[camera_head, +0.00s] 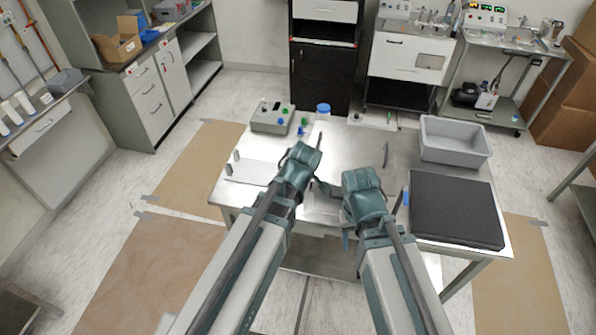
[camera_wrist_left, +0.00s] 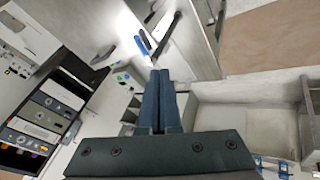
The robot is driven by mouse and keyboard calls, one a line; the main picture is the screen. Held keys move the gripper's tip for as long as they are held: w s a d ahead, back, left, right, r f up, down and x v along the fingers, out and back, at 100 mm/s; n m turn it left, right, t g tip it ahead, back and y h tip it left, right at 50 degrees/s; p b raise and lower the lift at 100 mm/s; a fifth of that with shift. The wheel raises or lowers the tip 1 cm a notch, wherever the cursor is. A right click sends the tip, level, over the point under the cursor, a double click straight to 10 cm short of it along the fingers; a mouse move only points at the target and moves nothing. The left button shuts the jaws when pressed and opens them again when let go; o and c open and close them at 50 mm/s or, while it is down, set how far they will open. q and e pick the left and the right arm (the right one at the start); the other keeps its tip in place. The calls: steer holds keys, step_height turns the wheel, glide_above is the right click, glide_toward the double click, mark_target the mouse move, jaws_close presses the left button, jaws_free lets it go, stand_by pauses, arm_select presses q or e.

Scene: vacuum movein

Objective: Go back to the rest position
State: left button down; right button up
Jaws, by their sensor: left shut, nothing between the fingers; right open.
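My left gripper (camera_head: 317,143) reaches over the metal table from the left arm. In the left wrist view its two dark blue fingers (camera_wrist_left: 160,74) are pressed together with nothing between them. My right gripper (camera_head: 356,174) is over the middle of the table, to the right of the left one, with its jaws open. I see nothing held in it. Both arms stretch forward from the bottom of the head view. The metal table (camera_head: 345,145) lies beneath both grippers, and the arms hide part of its near side.
A grey-green box (camera_head: 272,116) and a blue-lidded jar (camera_head: 323,111) stand at the table's back left. A grey bin (camera_head: 455,142) and a black foam pad (camera_head: 455,208) are at the right. A dark cabinet (camera_head: 321,77) stands behind. Floor shows at both sides.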

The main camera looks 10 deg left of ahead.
arm_select(q)
steer(key=shift+f, duration=0.1)
arm_select(e)
steer(key=shift+f, duration=0.1)
arm_select(q)
steer(key=s+d+f+m+g+b, duration=0.3)
steer(key=s+f+m+b, duration=0.5)
steer(key=f+b, duration=0.1)
steer(key=s+d+f+m+g+b, duration=0.3)
steer(key=s+f+m+b, duration=0.5)
steer(key=f, duration=0.4)
steer(key=shift+s+g+h+b, duration=0.4)
steer(key=shift+s, duration=0.25)
arm_select(e)
step_height(320, 180, down, 18)
arm_select(q)
steer(key=shift+d, duration=0.1)
arm_select(e)
steer(key=shift+r, duration=0.25)
